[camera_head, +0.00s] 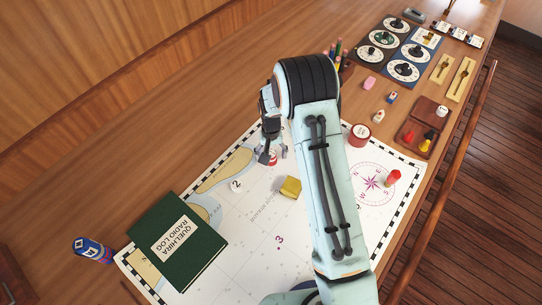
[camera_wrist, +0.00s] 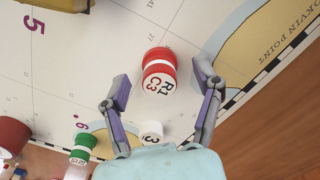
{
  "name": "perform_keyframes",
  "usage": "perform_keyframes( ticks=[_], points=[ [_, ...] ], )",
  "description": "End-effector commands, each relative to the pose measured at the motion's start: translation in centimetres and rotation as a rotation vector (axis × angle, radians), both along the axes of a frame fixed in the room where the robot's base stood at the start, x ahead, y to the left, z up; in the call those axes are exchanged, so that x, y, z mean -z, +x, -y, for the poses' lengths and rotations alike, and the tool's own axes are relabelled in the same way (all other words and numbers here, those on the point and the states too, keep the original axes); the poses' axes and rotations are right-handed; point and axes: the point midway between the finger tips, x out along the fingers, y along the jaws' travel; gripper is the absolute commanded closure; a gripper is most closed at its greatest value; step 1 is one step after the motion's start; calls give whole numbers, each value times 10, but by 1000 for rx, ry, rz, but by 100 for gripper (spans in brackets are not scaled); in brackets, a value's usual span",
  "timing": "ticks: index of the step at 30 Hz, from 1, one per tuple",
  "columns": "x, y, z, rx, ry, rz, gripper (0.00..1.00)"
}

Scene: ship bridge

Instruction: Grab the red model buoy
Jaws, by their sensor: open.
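My gripper (camera_head: 272,154) is open and low over the chart. In the wrist view, a short red cylinder with white bands and "R1 C3" lettering (camera_wrist: 159,72) lies ahead of the two spread fingers (camera_wrist: 164,88). A gap shows on both sides. A small red and white part of it shows by the fingers in the head view (camera_head: 272,158). Another red piece (camera_head: 393,178) stands on the compass rose at the right. I cannot tell for certain which red piece is the model buoy.
The chart (camera_head: 245,215) holds a yellow block (camera_head: 290,187) and a green logbook (camera_head: 177,243). A red roll (camera_head: 359,135) stands at its far edge.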

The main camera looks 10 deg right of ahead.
Motion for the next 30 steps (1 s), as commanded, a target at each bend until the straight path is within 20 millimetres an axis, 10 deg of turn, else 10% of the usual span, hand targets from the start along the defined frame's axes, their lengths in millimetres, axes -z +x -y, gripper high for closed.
perform_keyframes(
  ticks=[2, 7, 20, 30],
  points=[
    [0, 0, 0, 0, 0, 0, 38],
    [0, 0, 0, 0, 0, 0, 86],
    [-4, 0, 0, 0, 0, 0, 87],
    [-63, -24, 3, 0, 0, 4, 86]
  ],
)
